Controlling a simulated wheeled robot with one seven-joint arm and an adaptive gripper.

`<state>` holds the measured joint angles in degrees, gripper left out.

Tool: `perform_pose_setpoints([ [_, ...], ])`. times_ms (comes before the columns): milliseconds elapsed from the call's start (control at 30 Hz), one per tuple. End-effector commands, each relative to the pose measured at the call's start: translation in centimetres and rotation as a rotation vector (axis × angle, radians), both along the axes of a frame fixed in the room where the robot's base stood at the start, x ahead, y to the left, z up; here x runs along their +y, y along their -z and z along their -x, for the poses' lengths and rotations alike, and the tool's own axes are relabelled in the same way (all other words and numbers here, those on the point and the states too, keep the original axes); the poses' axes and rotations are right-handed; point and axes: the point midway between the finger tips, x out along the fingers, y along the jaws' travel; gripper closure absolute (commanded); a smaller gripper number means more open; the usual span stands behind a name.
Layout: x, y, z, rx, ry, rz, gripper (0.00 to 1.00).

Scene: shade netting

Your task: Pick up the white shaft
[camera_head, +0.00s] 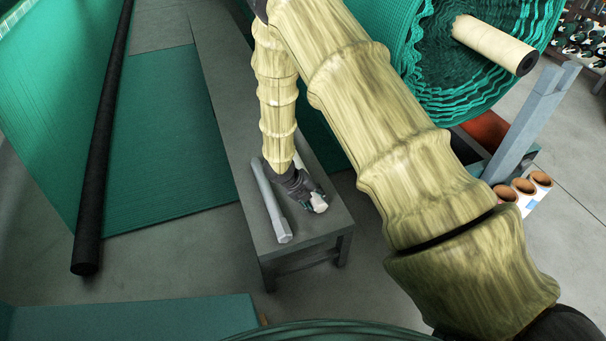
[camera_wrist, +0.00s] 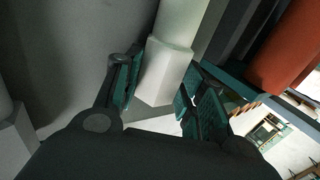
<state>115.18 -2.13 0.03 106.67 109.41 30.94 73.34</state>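A white shaft (camera_wrist: 166,70) with a faceted, thicker end lies between the two fingers of my gripper (camera_wrist: 160,95) in the wrist view. One finger is on each side of it, very close, and I cannot tell whether both press on it. In the head view, my gripper (camera_head: 312,196) is low over the grey bench, and the pale end of the white shaft (camera_head: 320,204) shows at its fingertips. A second, pale grey shaft (camera_head: 270,205) lies on the bench just left of my gripper.
The narrow grey bench (camera_head: 325,228) has bare room at its front end. A big green netting roll (camera_head: 475,75) on a pale core stands at right, beside a grey post (camera_head: 528,122). A long black pole (camera_head: 103,140) is at left. Orange-brown tubes (camera_head: 523,187) stand right.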

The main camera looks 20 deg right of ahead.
Motion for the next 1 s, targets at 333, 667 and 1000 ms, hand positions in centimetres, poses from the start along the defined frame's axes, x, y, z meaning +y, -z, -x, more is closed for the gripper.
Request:
perform_pose_setpoints([
  [333,0.0,-0.1,-0.1,-0.002,0.001,0.001,1.00],
  [667,-0.1,-0.7,-0.1,-0.002,0.001,0.001,1.00],
  [1000,0.0,-4.1,-0.1,-0.003,0.001,-0.001,1.00],
])
